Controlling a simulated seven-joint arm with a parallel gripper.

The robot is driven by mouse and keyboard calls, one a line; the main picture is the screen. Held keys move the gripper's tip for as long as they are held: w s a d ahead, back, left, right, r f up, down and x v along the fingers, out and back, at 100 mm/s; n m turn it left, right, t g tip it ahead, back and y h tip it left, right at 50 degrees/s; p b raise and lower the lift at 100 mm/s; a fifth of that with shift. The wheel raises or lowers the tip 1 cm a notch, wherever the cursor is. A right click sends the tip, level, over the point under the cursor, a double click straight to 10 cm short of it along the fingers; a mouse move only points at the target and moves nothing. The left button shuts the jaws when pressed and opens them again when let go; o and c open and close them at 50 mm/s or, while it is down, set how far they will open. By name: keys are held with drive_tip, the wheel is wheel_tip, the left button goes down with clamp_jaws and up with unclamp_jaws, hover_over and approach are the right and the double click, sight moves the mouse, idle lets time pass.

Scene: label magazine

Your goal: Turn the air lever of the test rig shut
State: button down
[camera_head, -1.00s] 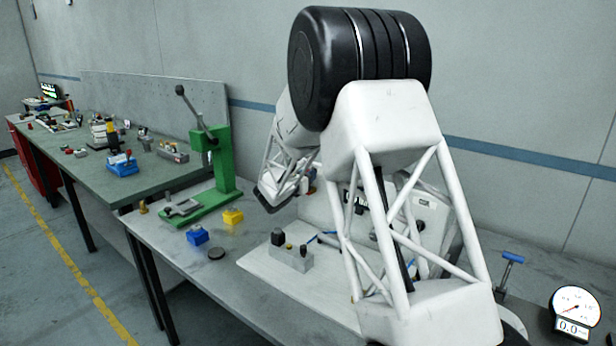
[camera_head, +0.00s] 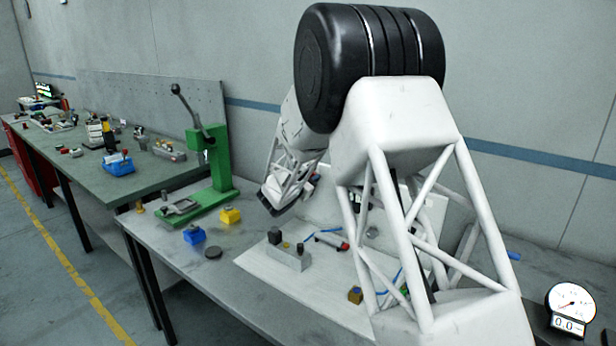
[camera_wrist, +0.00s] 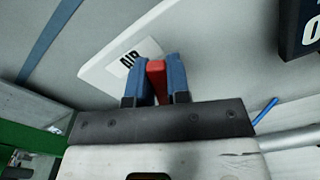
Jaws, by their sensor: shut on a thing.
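In the wrist view my gripper (camera_wrist: 160,82) is shut on the red air lever (camera_wrist: 157,80), with a blue finger pad on each side of it. The lever points up in that picture. The white label plate (camera_wrist: 112,62) reading AIR lies just behind it, partly covered by the fingers. The lever's lower part and pivot are hidden behind my gripper. In the head view my arm covers much of the rig's white board (camera_head: 258,262), and I cannot make out the lever clearly there.
On the rig's base stand a grey block (camera_head: 288,256) and a red-ended cylinder with blue tubing (camera_head: 328,240). A round gauge (camera_head: 571,303) at lower right reads 0.0.

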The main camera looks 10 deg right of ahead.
sight(327, 194)
drive_tip(key=m, duration=0.1)
drive_tip(key=s+d+f+m, duration=0.1)
drive_tip(key=shift+m, duration=0.4)
drive_tip(key=f+m, duration=0.1)
drive_tip(key=m, duration=0.1)
drive_tip(key=s+d+f+m, duration=0.1)
drive_tip(key=m, duration=0.1)
drive_tip(key=shift+s+d+m, duration=0.15)
drive_tip(key=shift+m, duration=0.15)
drive_tip(key=m, duration=0.1)
drive_tip(key=f+m, duration=0.1)
drive_tip(key=shift+s+d+f+m, duration=0.2)
drive_tip(key=shift+f+m, duration=0.05)
drive_tip(key=shift+m, duration=0.05)
drive_tip(key=shift+s+f+m, duration=0.1)
drive_tip(key=shift+f+m, duration=0.8)
drive_tip(key=shift+m, duration=0.6)
drive_tip(key=shift+f, duration=0.1)
drive_tip(key=c, duration=1.1)
unclamp_jaws()
drive_tip(key=shift+d, duration=0.1)
drive_tip(key=shift+v, duration=3.9)
